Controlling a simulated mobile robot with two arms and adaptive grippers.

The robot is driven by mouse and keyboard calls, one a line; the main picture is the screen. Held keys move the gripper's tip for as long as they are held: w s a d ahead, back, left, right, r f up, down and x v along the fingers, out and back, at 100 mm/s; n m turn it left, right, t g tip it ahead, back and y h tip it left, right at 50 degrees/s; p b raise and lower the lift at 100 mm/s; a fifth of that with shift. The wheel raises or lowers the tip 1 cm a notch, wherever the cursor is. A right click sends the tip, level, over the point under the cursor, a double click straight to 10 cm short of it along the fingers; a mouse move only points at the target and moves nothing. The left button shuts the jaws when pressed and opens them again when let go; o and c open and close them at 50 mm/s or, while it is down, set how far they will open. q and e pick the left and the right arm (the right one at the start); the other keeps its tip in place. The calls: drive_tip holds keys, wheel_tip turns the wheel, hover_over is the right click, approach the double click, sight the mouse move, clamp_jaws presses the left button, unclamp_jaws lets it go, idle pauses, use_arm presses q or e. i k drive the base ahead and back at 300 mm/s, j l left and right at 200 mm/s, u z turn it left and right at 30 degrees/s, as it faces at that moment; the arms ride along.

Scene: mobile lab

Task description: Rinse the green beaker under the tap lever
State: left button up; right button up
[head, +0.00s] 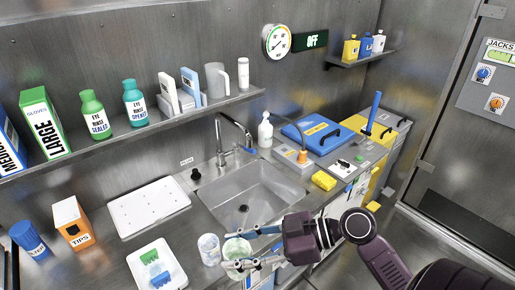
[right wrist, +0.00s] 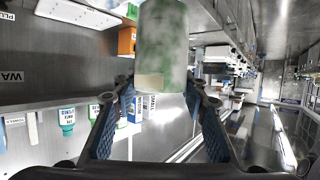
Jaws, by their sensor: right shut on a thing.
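The green beaker (head: 236,247) is at the counter's front edge, in front of the sink (head: 247,205). My right gripper (head: 250,250) is shut on it, with a finger on either side. In the right wrist view the beaker (right wrist: 163,45) is between the fingers (right wrist: 163,100), cloudy green with smudges and a pale patch. I cannot tell whether it touches the counter. The tap (head: 222,148) stands behind the sink, its spout arching over the basin; its lever (head: 249,149) seems to be at its right. No running water shows. My left gripper is out of view.
A clear beaker (head: 209,249) stands close left of the green one. A white tray (head: 157,268) with green and blue pieces and a draining board (head: 148,206) lie further left. The basin is empty.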

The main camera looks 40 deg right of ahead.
sight(236, 144)
drive_tip(key=l, duration=1.15)
drive_tip(key=l+z, duration=0.15)
drive_tip(key=l, duration=1.05)
